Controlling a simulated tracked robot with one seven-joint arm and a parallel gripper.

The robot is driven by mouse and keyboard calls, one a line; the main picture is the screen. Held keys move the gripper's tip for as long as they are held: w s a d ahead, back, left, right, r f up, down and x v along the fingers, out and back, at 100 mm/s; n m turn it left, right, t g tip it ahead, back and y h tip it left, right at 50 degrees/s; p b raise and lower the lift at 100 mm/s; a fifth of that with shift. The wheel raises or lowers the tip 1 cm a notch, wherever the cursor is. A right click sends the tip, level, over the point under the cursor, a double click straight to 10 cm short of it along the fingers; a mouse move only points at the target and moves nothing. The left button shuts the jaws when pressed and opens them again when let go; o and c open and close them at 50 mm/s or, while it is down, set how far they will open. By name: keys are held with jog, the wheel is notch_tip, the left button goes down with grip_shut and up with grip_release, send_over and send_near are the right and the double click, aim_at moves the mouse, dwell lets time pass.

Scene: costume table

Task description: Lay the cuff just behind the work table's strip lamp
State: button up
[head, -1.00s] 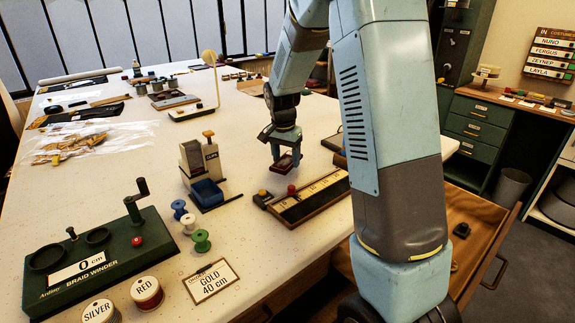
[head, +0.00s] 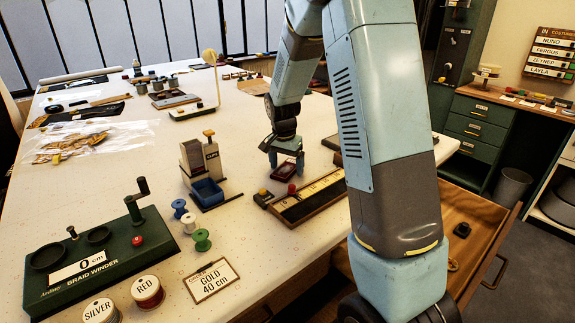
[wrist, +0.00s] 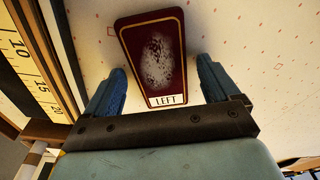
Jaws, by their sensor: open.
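The cuff (head: 286,171) is a dark red panel with gold trim, lying near the middle of the work table, just behind the ruler board. In the wrist view the cuff (wrist: 153,55) shows a speckled pale patch and a white LEFT label. My gripper (head: 286,170) is open above it; in the wrist view the blue fingers (wrist: 158,80) stand either side of its labelled end, with gaps.
The ruler board (head: 308,200) lies right in front of the cuff. A clips dispenser (head: 203,165) with a blue bin stands to the left. Spools and the braid winder (head: 100,250) fill the front left.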

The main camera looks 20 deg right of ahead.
aim_at(285, 170)
notch_tip(285, 170, up, 12)
jog(key=s, duration=0.1)
jog(key=s+r+n+t+y, duration=0.1)
jog(key=s+r+n, duration=0.1)
jog(key=s+r, duration=0.45)
jog(key=s+r+n+t, duration=0.1)
jog(key=s+r+n, duration=0.25)
jog(key=s, duration=0.65)
jog(key=s+n+t, duration=0.2)
jog(key=s+n, duration=0.1)
jog(key=s, duration=1.1)
jog(key=shift+s+d+r+t, duration=0.15)
jog(key=shift+s+d+t, duration=0.05)
jog(key=shift+d+t, duration=0.1)
